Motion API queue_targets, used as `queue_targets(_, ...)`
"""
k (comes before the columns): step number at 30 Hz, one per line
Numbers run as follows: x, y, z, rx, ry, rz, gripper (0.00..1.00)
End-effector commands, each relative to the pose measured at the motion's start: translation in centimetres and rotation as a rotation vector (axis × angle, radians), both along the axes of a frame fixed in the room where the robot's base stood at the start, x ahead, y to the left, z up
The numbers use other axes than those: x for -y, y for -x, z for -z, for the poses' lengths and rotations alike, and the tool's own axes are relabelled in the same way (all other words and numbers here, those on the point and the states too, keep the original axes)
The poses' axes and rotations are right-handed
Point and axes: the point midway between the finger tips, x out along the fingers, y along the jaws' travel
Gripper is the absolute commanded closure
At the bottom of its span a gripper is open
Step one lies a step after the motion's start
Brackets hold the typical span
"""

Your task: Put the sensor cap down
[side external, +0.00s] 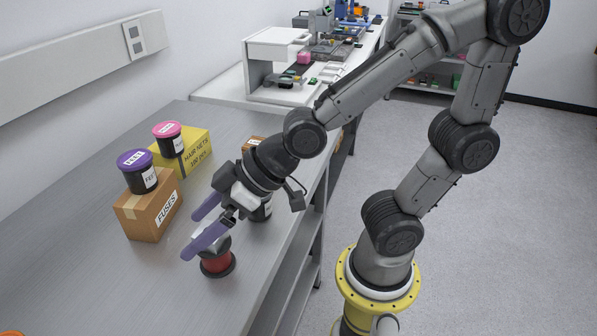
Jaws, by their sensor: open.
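My gripper (198,232) has two purple fingers spread apart. It is low over the bench, pointing down and to the left. Just below the lower finger stands a red, spool-like thing (217,265) with a dark rim at its base. A pale grey part shows at its top, partly hidden by that finger; I cannot tell whether finger and part touch. No thing is clearly marked as the sensor cap, and I cannot tell whether this grey part is it. Nothing is clearly held between the fingers.
A dark container (263,210) stands behind my gripper, partly hidden. A purple-lidded jar (141,178) sits on the FUSES box (150,214), and a pink-lidded jar (170,145) by the yellow HAIR NETS box (196,150).

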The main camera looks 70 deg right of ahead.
Motion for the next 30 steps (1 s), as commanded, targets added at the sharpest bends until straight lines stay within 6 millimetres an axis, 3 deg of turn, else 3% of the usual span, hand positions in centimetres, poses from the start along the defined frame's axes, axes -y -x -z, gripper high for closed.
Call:
queue_targets(1, 2.7, 0.6, -1.0, -0.026, 0.016, 0.06, 0.06)
queue_targets(3, 5.9, 2.3, -1.7, -0.079, 0.045, 0.13, 0.06)
queue_targets(6, 9.8, 5.2, -2.4, -0.154, 0.084, 0.228, 0.06)
queue_targets(10, 13.1, 8.8, -2.8, -0.235, 0.121, 0.332, 0.06)
queue_targets(16, 14.9, 11.6, -2.9, -0.299, 0.144, 0.404, 0.06)
queue_targets(30, 14.9, 11.7, -2.9, -0.304, 0.146, 0.404, 0.06)
